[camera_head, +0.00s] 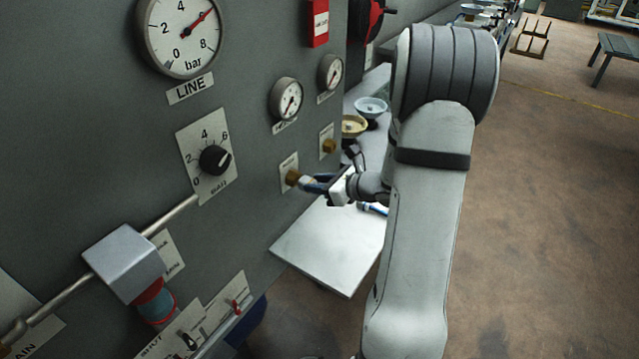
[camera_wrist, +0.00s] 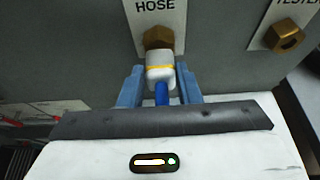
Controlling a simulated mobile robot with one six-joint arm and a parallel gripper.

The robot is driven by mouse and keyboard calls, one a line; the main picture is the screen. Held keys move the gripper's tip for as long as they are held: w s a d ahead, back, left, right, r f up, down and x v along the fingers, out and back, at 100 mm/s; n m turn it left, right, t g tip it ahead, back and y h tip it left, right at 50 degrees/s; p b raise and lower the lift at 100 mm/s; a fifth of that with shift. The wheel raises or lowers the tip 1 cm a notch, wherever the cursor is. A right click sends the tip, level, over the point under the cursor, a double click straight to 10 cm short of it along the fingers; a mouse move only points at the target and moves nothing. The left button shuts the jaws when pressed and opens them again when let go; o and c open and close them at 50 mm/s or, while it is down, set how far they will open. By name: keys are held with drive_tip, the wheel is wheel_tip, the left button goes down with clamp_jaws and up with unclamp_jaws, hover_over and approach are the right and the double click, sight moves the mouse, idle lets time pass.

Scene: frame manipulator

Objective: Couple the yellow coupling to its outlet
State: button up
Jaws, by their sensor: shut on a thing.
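The yellow coupling (camera_wrist: 160,72) is a white-grey body with a yellow band, with a blue hose (camera_wrist: 161,93) coming out of its near end. My gripper (camera_wrist: 159,84) is shut on it, one blue finger on each side. The coupling's front end is right at the brass outlet (camera_wrist: 158,37) under the HOSE label; I cannot tell whether it is seated. In the head view the same brass outlet (camera_head: 292,177) sticks out of the grey panel, and my gripper (camera_head: 318,184) is in front of it. The coupling is mostly hidden there by my fingers.
A second brass outlet, labelled TESTER (camera_wrist: 288,39), is to the right on the panel. A white shelf (camera_head: 325,245) lies below, with bowls (camera_head: 371,107) farther back. A pressure knob (camera_head: 215,159) and a pipe with a grey block (camera_head: 124,262) are on the panel's left.

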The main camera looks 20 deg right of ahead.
drive_tip(key=shift+w+a, duration=0.25)
drive_tip(key=shift+w, duration=0.05)
idle(0.5)
drive_tip(key=o, duration=1.2)
drive_tip(key=shift+c, duration=0.2)
drive_tip(key=b+v, duration=0.1)
drive_tip(key=v, duration=0.6)
drive_tip(key=shift+s+d+r, duration=0.15)
drive_tip(key=shift+s+d, duration=0.05)
drive_tip(key=shift+s, duration=0.1)
drive_tip(key=shift+a, duration=0.1)
